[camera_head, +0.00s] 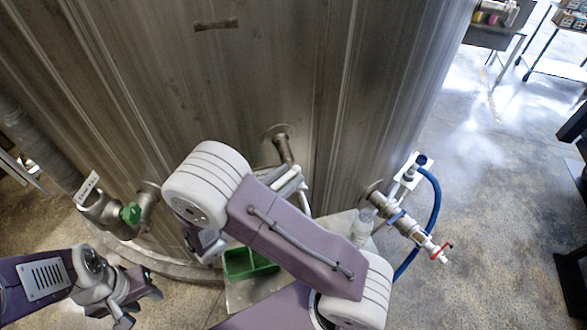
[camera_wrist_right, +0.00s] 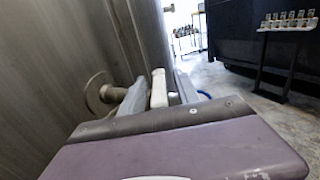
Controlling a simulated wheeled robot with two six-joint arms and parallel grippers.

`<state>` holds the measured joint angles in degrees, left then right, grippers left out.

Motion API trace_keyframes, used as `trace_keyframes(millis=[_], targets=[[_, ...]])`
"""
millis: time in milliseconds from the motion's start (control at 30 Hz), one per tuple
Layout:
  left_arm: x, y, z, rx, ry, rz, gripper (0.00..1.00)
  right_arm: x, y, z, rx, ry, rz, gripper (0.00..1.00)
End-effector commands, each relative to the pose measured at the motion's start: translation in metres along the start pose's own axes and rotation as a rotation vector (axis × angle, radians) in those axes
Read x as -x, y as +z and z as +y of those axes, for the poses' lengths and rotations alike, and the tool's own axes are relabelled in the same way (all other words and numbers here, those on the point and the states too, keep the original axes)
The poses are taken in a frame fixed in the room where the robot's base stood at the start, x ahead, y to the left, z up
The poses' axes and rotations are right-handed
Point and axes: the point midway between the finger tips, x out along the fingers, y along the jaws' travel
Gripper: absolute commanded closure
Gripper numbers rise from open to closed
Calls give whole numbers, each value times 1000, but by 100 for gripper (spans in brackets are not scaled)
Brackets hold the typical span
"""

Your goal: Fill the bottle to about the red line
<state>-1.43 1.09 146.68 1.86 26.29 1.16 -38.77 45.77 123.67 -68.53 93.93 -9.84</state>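A clear bottle (camera_head: 362,228) appears to stand upright on a grey shelf (camera_head: 345,222) beside the tank, partly behind my right arm. Its red line and any liquid are too small to make out. A metal tap with a red handle (camera_head: 445,249) sticks out from the tank to the right of the bottle. My right gripper (camera_head: 288,180) is by a pipe stub (camera_head: 282,146) on the tank wall. In the right wrist view, a white bar (camera_wrist_right: 158,88) shows between its grey fingers; whether they grip it is unclear. My left gripper (camera_head: 142,296) is open and empty at lower left.
The large metal tank (camera_head: 270,70) fills the back. A green-handled valve (camera_head: 131,213) is at left, and a green bin (camera_head: 245,263) sits below my right arm. A blue hose (camera_head: 434,205) hangs at right.

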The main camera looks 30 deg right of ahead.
Motion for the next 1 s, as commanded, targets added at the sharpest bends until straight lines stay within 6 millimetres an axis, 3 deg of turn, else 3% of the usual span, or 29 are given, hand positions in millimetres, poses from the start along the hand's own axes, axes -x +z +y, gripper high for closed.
trace_keyframes(millis=[167, 433, 600, 1000], targets=[[5, 0, 0, 0, 0, 0, 62, -20, 1, 0, 1, -1, 0, 62], [5, 0, 0, 0, 0, 0, 62, -23, 0, 0, 0, 1, 0, 62], [5, 0, 0, 0, 0, 0, 62, -23, 0, 0, 0, 1, 0, 100], [5, 0, 0, 0, 0, 0, 62, -23, 0, 0, 0, 0, 0, 100]])
